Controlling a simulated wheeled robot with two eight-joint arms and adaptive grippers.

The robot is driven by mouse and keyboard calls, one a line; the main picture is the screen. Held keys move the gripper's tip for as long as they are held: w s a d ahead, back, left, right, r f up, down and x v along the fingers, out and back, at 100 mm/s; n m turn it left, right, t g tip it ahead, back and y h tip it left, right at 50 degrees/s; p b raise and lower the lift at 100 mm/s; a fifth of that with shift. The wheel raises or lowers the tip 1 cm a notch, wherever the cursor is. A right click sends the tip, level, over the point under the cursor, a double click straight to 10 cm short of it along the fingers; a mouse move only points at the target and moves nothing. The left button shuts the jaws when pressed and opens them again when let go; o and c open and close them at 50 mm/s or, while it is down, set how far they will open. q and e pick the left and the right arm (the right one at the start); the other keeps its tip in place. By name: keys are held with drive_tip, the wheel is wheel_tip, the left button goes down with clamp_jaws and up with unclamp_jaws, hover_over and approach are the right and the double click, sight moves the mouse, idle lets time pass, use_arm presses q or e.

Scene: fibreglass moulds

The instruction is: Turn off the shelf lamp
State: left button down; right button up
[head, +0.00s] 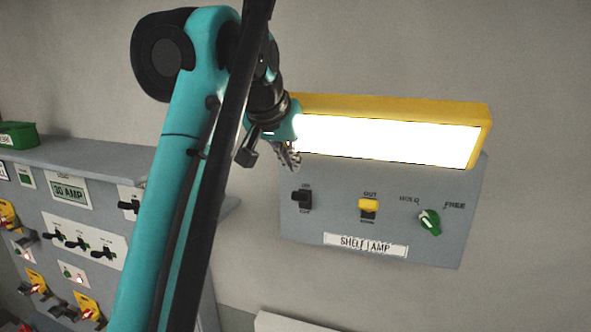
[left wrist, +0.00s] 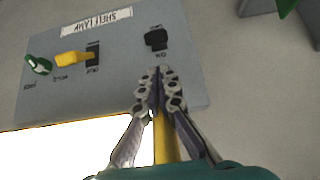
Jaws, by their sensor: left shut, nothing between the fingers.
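The shelf lamp (head: 390,138) is lit, a bright white panel in a yellow housing above a grey control panel (head: 330,222) labelled SHELF LAMP. A black switch (head: 301,197) sits at the panel's left, with small labels above and below it. It shows upside down in the left wrist view (left wrist: 156,39); I cannot tell its position for sure. My left gripper (head: 290,157) is shut and empty, just above the black switch in the head view. Its fingertips (left wrist: 160,72) show close to the switch in the wrist view; contact is not visible. My right gripper is not in view.
A yellow switch (head: 369,206) and a green knob (head: 430,221) marked HOLD and FREE are on the same panel. Another grey panel (head: 100,185) with several switches stands at the left. A green box (head: 17,135) sits on it. The wall around is clear.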

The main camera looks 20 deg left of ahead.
sight(299, 195)
use_arm(q)
drive_tip(key=x, duration=0.9)
drive_tip(key=shift+s, duration=0.1)
drive_tip(key=shift+s+f+t+b, duration=0.1)
drive_tip(key=shift+f+t+b, duration=0.05)
drive_tip(key=shift+t+b, duration=0.2)
drive_tip(key=shift+s, duration=0.2)
drive_tip(key=shift+b, duration=0.35)
